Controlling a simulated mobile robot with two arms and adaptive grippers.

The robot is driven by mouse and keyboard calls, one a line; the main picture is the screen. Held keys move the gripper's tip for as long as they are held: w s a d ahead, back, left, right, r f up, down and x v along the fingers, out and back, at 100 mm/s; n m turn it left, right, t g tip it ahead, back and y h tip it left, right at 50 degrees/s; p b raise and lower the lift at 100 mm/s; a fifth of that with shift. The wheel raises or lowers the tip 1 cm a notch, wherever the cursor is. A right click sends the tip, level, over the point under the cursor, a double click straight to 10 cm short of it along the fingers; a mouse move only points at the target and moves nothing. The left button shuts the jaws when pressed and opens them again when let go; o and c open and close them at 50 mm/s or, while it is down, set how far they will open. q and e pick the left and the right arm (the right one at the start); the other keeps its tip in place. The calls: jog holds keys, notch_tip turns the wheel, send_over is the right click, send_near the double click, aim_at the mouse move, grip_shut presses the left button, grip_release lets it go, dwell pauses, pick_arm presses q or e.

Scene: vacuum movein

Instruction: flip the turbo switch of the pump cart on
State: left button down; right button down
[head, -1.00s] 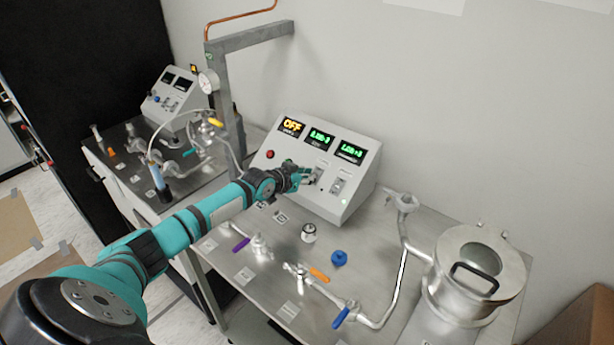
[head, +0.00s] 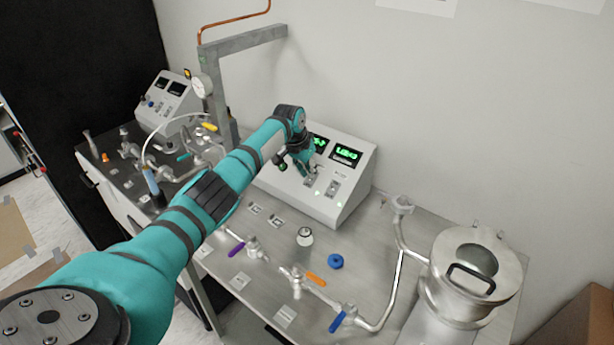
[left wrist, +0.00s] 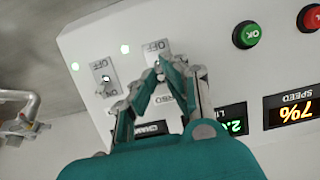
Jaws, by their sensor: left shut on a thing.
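The pump cart's grey control box (head: 345,205) stands at the back of the steel bench, with two toggle switches on its sloped front. My left gripper (head: 308,168) is at the left switch, reaching down from above. In the left wrist view the panel appears upside down. There my left gripper (left wrist: 168,68) has its fingertips closed together at the turbo switch (left wrist: 152,48), whose lever they mostly hide. The other switch (left wrist: 103,75) is free beside it. Two green lamps (left wrist: 125,48) are lit near the switches. My right gripper is not in view.
Valves with purple, orange and blue (head: 337,322) handles, a blue knob (head: 335,261) and a lidded steel chamber (head: 470,275) stand on the bench. A second cart (head: 165,100) is at left.

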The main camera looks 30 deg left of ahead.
pick_arm(q)
jog(key=shift+w+g+b, duration=0.1)
jog(key=shift+g+b, duration=0.3)
jog(key=shift+b, duration=0.05)
jog(key=shift+a, duration=0.1)
jog(key=c, duration=1.4)
grip_release()
jog(key=shift+r, duration=0.45)
jog(key=v, duration=1.1)
